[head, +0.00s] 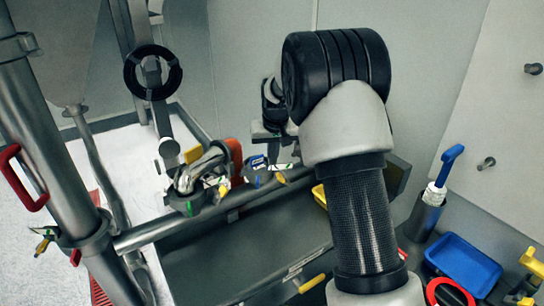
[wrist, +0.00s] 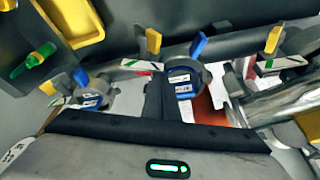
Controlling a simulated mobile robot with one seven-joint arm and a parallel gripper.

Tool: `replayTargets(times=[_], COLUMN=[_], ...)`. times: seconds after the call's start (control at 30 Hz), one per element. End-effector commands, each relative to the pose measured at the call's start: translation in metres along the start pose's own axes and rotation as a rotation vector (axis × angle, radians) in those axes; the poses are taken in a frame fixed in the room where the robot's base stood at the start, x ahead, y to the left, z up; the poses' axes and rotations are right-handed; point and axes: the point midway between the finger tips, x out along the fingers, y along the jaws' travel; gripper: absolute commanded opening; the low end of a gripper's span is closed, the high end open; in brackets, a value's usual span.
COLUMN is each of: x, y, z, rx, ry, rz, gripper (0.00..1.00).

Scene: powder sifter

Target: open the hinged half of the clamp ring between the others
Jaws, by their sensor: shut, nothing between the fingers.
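The clamp ring between the others (wrist: 181,76) is grey metal with a blue handle, a yellow handle and blue labels. It sits at the middle of the wrist view, and I cannot tell how far its hinged half is open. Another clamp ring (wrist: 92,92) is to its left, and a third (wrist: 272,62) is to its right. In the head view, clamp parts show along a bar (head: 258,168), partly crowded together. My gripper (wrist: 156,100) is shut and empty, its dark fingers close beside the middle clamp; contact is unclear. It shows small behind my arm in the head view (head: 268,132).
In the head view, a blue tray (head: 464,262) is at the right, and a steel post (head: 50,140) with a red handle stands at the left.

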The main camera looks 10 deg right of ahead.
Motion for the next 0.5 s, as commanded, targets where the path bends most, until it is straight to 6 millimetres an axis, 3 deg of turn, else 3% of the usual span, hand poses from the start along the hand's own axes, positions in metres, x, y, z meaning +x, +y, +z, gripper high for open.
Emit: replayTargets(times=[0.5], x=[-0.014], y=[-0.023], z=[0.039], rx=[0.454], ry=[0.000], rz=[0.163], gripper=[0.00])
